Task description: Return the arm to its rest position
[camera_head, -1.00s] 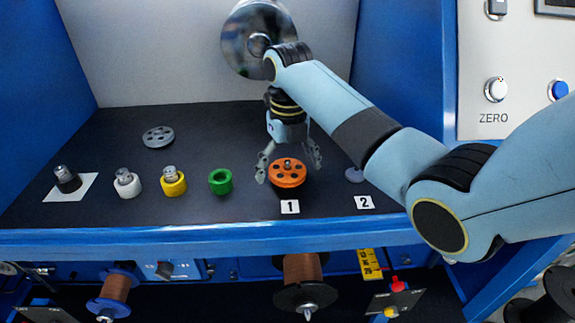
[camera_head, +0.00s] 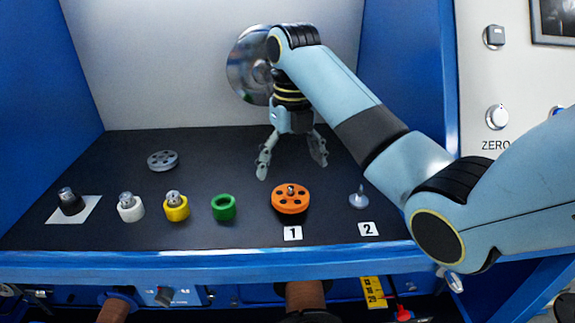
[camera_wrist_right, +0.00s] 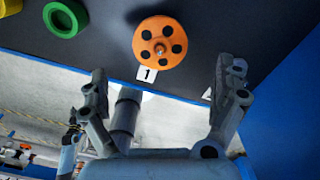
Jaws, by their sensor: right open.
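My right gripper (camera_head: 291,166) is open and empty in the head view, raised above and behind the orange pulley. The orange pulley (camera_head: 291,198) sits on a post behind label 1, with the post's tip showing through its middle. In the right wrist view the orange pulley (camera_wrist_right: 160,43) is beyond my open fingers (camera_wrist_right: 166,88), clear of both. My right arm comes in from the right side of the head view. My left gripper is not in view.
The post (camera_head: 359,199) behind label 2 is bare. A grey pulley (camera_head: 162,160) lies at the back left. Black, white, yellow and green (camera_head: 223,207) parts stand in a row on the left. A shiny metal disc (camera_head: 250,66) is on the back wall, close to my arm. Blue side walls flank the shelf.

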